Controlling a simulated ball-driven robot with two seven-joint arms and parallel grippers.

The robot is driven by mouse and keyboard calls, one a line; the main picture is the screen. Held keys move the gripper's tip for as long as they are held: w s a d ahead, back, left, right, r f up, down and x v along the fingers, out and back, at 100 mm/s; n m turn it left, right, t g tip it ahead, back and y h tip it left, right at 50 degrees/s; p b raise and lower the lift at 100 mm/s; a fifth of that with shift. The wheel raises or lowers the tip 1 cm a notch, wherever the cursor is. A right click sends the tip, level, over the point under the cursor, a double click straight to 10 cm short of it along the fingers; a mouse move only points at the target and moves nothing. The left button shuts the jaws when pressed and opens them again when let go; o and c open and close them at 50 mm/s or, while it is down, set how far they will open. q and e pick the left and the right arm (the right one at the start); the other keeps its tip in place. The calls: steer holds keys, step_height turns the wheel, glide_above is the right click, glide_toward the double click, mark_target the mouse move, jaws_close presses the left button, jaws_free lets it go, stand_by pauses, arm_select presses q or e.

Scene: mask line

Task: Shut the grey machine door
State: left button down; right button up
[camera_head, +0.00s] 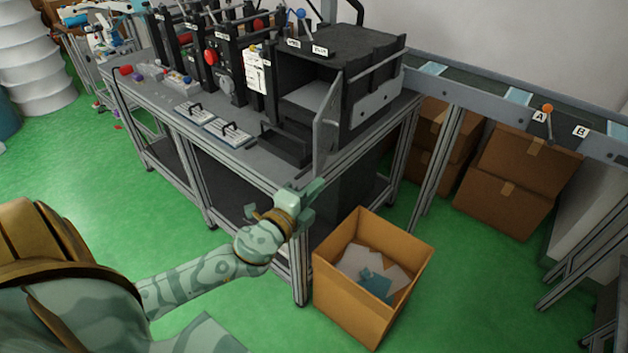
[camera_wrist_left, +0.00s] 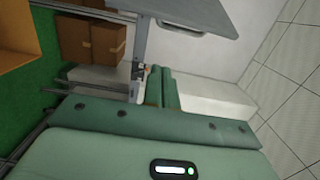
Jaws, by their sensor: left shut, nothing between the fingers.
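The grey machine door (camera_head: 326,122) stands open on the black machine (camera_head: 345,60), jutting out at the front over the table edge. The machine's inside shows as an open dark bay beside it. My left gripper (camera_head: 316,188) is shut and empty, just below the door's lower end in the head view; I cannot tell whether they touch. In the left wrist view my shut fingers (camera_wrist_left: 162,88) point ahead, and a grey panel (camera_wrist_left: 190,14), probably the door, spans the top. My right gripper is not in view.
An open cardboard box (camera_head: 335,278) with scraps stands on the floor beside my left gripper. The workbench (camera_head: 262,172) has metal legs and a front edge close by. A conveyor (camera_head: 470,88) runs along the right, with closed boxes (camera_head: 505,190) under it.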

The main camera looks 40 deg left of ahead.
mark_target(318, 166)
arm_select(q)
steer(key=w+a, duration=0.1)
steer(key=w, duration=0.1)
steer(key=w+a, duration=0.1)
steer(key=w, duration=0.1)
steer(key=w+a, duration=0.1)
steer(key=w, duration=0.1)
steer(key=shift+w+a+f, duration=0.1)
steer(key=shift+w+a, duration=0.2)
steer(key=shift+a, duration=0.1)
